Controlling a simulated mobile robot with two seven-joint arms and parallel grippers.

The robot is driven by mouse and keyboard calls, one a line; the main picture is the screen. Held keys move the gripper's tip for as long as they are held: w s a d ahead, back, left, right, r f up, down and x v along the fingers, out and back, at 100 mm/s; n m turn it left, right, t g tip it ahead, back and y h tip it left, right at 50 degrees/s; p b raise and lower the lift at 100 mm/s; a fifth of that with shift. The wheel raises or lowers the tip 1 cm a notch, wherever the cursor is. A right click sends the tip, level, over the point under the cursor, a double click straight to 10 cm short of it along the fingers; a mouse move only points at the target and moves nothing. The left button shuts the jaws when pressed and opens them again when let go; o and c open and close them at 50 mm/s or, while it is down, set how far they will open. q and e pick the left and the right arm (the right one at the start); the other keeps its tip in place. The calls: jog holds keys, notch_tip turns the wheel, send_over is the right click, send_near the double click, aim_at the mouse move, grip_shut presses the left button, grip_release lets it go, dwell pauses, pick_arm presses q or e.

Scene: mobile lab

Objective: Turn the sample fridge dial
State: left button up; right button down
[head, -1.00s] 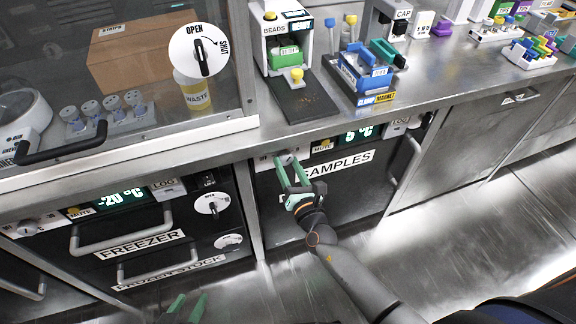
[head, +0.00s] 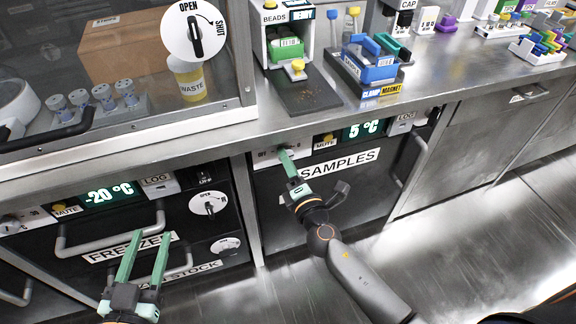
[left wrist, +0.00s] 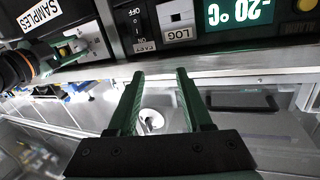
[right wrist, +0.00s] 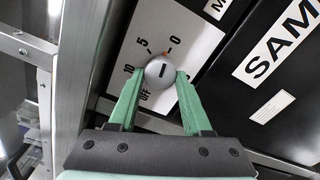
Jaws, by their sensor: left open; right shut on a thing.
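The sample fridge dial (right wrist: 160,73) is a small round grey knob on a white plate marked OFF, 10, 5 and 0. My right gripper (right wrist: 157,78) is shut on it, one green finger on each side. In the head view my right gripper (head: 287,158) covers most of the dial at the panel's left end. The SAMPLES fridge front (head: 330,195) is below, and its display (head: 363,130) reads 5 °C. My left gripper (head: 147,240) is open and empty in front of the freezer; its parted fingers (left wrist: 158,78) also show in the left wrist view.
The freezer display (head: 112,193) reads -20 °C, with a bar handle (head: 100,243) below. A MUTE button plate (head: 325,142) sits right of the dial. The worktop (head: 440,75) overhangs the fridges. The floor (head: 490,250) at right is clear.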

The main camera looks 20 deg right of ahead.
pick_arm(q)
notch_tip(320, 180, up, 7)
jog(key=m+t+h, duration=0.1)
jog(key=t+h, duration=0.1)
jog(key=shift+d+m+t+b, duration=0.25)
jog(key=shift+m+t+b, duration=0.05)
jog(key=shift+b, duration=0.15)
pick_arm(e)
jog(key=shift+m, duration=1.2)
pick_arm(q)
jog(key=shift+s+r, duration=0.1)
jog(key=shift+s, duration=0.05)
pick_arm(e)
jog(key=shift+c, duration=1.7)
grip_release()
jog(key=shift+s, duration=0.1)
pick_arm(q)
jog(key=s+r+m+t+h+b, duration=0.1)
jog(key=s+r+m+h, duration=0.2)
jog(key=r, duration=0.2)
jog(key=s+d+r+m+t+h+b, duration=0.1)
jog(key=s+r+m+t+h, duration=0.1)
jog(key=r+h, duration=0.2)
jog(key=shift+s+r+m, duration=0.4)
jog(key=shift+r, duration=0.85)
pick_arm(e)
jog(key=s, duration=1.2)
jog(key=shift+s+d, duration=0.15)
jog(key=shift+d, duration=0.05)
